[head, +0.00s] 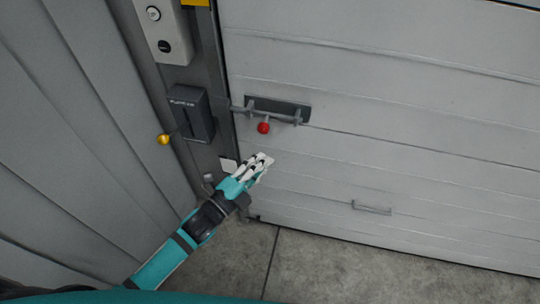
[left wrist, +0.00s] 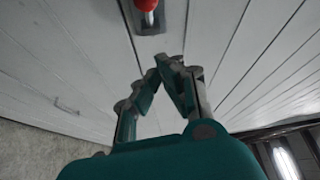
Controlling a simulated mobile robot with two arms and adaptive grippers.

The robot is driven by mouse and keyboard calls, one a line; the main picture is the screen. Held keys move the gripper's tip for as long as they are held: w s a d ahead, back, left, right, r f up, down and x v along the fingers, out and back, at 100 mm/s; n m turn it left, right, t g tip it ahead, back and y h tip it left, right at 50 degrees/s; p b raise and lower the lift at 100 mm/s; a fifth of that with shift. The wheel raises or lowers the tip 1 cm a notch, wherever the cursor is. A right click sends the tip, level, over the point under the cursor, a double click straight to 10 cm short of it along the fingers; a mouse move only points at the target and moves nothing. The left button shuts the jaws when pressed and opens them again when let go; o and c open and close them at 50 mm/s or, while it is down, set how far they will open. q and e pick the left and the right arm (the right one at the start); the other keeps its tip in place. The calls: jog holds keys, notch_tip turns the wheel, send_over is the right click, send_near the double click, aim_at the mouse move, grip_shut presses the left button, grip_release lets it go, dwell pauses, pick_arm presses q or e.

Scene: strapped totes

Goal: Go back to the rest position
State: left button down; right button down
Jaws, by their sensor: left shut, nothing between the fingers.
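My left gripper (head: 262,163) is in front of a pale panelled door (head: 400,130), below and slightly left of a bolt (head: 278,108) with a red knob (head: 263,128). Its fingers are together and hold nothing. In the left wrist view the gripper's fingertips (left wrist: 169,66) meet below the red knob (left wrist: 147,5), apart from it. My right gripper is not in either view.
A handle (head: 371,207) sits low on the door. Bare concrete floor (head: 330,265) lies below. A ribbed grey wall (head: 70,130) fills the left.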

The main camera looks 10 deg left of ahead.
pick_arm(q)
jog(key=shift+a, duration=0.25)
dwell(0.3)
jog(key=s+a+f+n+g+y, duration=0.1)
jog(key=a+f+n+y, duration=0.2)
jog(key=f, duration=0.6)
jog(key=s+a+f+n+g+y, duration=0.1)
jog(key=a+f+n+g+y, duration=0.2)
jog(key=f, duration=0.6)
jog(key=s+a+f+n+g+y, duration=0.1)
jog(key=s+a+f+n, duration=0.2)
jog(key=s+f, duration=0.35)
jog(key=s+a+f+n+g+y, duration=0.1)
jog(key=s+a+f+n, duration=0.2)
jog(key=f, duration=0.6)
jog(key=s+a+f+n+g+y, duration=0.1)
jog(key=s+f+n+g, duration=0.3)
jog(key=s, duration=1)
jog(key=s+a+f+n+g+y, duration=0.1)
jog(key=s+f+n+g, duration=0.3)
jog(key=s+f, duration=0.7)
jog(key=s+a, duration=0.1)
jog(key=s, duration=0.2)
jog(key=shift+s+a+f+g+y+b, duration=0.2)
jog(key=shift+s+g+y+b, duration=0.1)
jog(key=shift+s+b, duration=0.1)
